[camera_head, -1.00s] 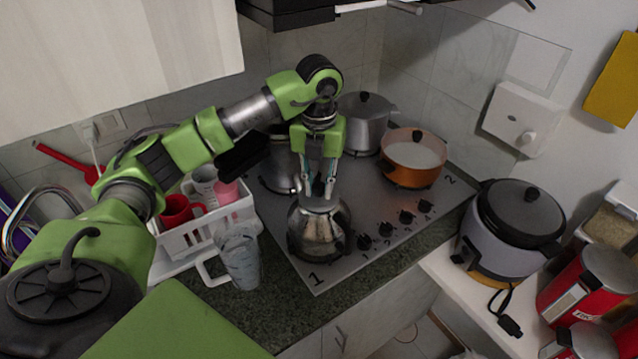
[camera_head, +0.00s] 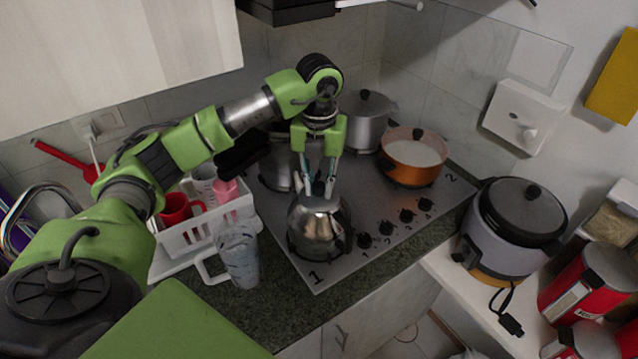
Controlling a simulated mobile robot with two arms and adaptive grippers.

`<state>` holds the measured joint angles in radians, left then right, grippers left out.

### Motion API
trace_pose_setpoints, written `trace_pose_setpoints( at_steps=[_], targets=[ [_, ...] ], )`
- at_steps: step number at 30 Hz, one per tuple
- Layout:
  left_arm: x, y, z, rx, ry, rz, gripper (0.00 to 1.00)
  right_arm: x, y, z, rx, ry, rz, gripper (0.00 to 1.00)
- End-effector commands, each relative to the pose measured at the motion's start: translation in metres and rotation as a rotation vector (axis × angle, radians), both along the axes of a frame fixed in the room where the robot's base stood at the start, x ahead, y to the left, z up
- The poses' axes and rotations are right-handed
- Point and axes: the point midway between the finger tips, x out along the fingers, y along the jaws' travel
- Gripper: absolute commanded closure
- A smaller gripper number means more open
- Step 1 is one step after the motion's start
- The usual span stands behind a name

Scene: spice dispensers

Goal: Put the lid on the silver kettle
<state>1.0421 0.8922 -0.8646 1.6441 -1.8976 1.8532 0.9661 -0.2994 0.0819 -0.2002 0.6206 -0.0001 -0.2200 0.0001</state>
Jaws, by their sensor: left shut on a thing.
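The silver kettle (camera_head: 319,232) stands on the front left burner of the steel stove top. My left gripper (camera_head: 318,191) points straight down over its top, with the fingers close together and shut on the kettle lid. The lid is small and mostly hidden by the fingertips and merges with the shiny kettle top. I cannot tell whether it is seated or just above the opening. My right gripper is not in view.
A steel pot (camera_head: 277,165) stands behind the kettle, a lidded pot (camera_head: 364,125) at the back and an orange pan (camera_head: 411,165) to the right. A white rack (camera_head: 207,235) and a glass jug (camera_head: 240,257) stand left of the stove. Stove knobs (camera_head: 386,228) line the front.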

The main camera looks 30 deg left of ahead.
Motion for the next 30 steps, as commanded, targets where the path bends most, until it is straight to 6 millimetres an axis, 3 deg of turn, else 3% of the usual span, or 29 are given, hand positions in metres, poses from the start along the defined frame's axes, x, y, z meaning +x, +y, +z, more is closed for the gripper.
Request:
trace_pose_setpoints(
  at_steps=[9,10,12,20,22,30],
  targets=[
    [0.0004,-0.0001,-0.0028,0.0,-0.001,0.0,1.0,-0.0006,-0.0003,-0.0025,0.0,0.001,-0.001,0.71],
    [0.0004,-0.0001,-0.0028,0.0,0.0,0.0,0.77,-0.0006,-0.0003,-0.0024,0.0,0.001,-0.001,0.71],
    [0.0004,-0.0001,-0.0028,0.0,0.0,0.0,0.6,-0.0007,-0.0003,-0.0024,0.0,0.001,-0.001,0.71],
    [0.0003,-0.0002,-0.0028,0.0,0.0,0.0,0.6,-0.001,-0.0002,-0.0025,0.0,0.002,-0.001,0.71],
    [0.0002,-0.0002,-0.0029,0.0,0.0,0.0,0.44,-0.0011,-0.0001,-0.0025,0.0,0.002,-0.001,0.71],
    [0.0002,-0.0001,-0.0029,0.0,0.0,0.0,0.44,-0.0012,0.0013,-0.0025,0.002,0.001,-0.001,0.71]
  ],
)
